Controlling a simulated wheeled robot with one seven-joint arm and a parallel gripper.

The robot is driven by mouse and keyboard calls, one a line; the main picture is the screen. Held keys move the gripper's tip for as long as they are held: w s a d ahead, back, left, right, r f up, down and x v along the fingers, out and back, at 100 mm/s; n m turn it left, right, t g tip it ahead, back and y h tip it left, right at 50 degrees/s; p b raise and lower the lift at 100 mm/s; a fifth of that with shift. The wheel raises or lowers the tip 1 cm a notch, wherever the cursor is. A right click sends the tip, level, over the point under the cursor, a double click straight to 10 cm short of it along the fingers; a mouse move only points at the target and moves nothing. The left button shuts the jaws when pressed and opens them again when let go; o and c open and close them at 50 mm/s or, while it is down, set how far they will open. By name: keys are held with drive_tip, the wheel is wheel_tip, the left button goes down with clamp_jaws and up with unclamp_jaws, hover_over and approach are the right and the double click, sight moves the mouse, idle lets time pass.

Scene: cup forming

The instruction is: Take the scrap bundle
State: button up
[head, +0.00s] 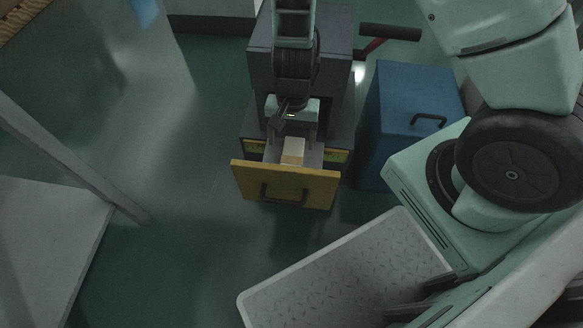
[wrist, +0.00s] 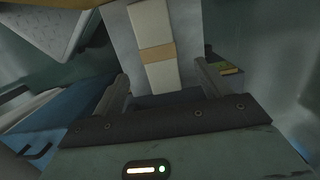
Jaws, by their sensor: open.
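The scrap bundle (head: 293,151) is a pale cream block standing out in the open drawer of a dark cabinet. In the wrist view the bundle (wrist: 148,20) shows a tan band around its middle. My gripper (head: 291,132) is over the drawer, just behind the bundle in the head view. In the wrist view my gripper (wrist: 164,84) is open, with its two fingers apart and the bundle lying ahead between their lines. The fingers do not appear to touch the bundle. The drawer's yellow front (head: 285,185) has a dark handle.
The dark cabinet (head: 262,75) rises behind the drawer. A blue cabinet (head: 395,125) with a black handle stands to its right. A grey tray with a pale rim (head: 320,268) is in front at the lower right. The green floor left of the drawer is clear.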

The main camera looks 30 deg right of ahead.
sight(292, 160)
drive_tip(key=f+b, duration=0.1)
drive_tip(key=f, duration=0.1)
drive_tip(key=s+f+b, duration=0.1)
drive_tip(key=f+b, duration=0.1)
drive_tip(key=f, duration=0.1)
drive_tip(key=f+b, duration=0.2)
drive_tip(key=f, duration=0.1)
drive_tip(key=shift+s+a, duration=0.2)
drive_tip(key=shift+a, duration=0.15)
drive_tip(key=shift+r, duration=0.15)
drive_tip(key=c, duration=1.2)
drive_tip(key=shift+c, duration=0.2)
